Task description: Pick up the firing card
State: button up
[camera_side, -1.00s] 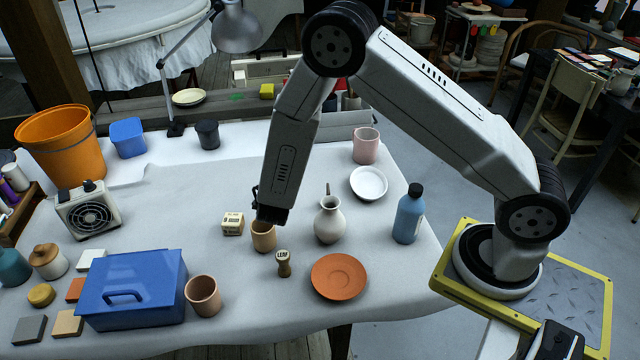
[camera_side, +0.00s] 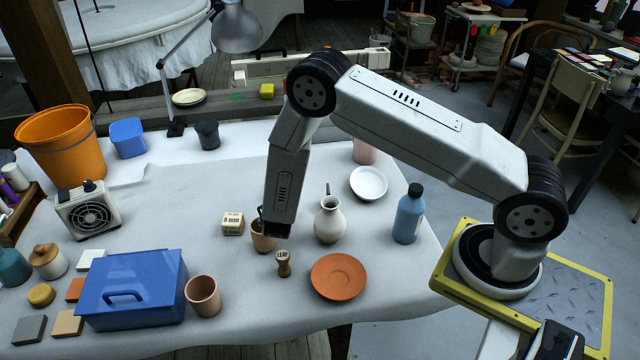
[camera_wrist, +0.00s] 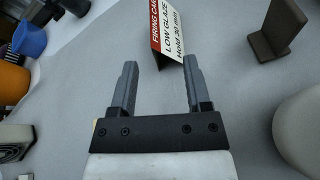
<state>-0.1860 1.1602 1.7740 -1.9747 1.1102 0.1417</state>
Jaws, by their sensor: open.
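The firing card (camera_wrist: 165,28) is a folded red and white card with printed text, standing like a tent near the top of the wrist view. Its upper part is cut off by the frame edge. My gripper (camera_wrist: 160,62) is open and empty, with its two fingertips just short of the card's lower edge in that picture. In the side view my gripper (camera_side: 275,228) is low over the table, by the tan cup (camera_side: 262,243) and left of the white vase (camera_side: 329,222). I cannot make out the card in the side view; my arm may hide it.
A brown upright stand (camera_wrist: 276,30) and a pale rounded object (camera_wrist: 300,128) are at the right of the wrist view. A block (camera_side: 232,224), stamp (camera_side: 283,263), orange saucer (camera_side: 338,276) and blue bottle (camera_side: 408,215) stand around my gripper.

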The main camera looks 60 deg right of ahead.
jog(key=shift+x, duration=1.7)
jog(key=shift+x, duration=2.6)
jog(key=shift+w+a, duration=0.15)
grip_shut()
jog(key=shift+f, duration=0.1)
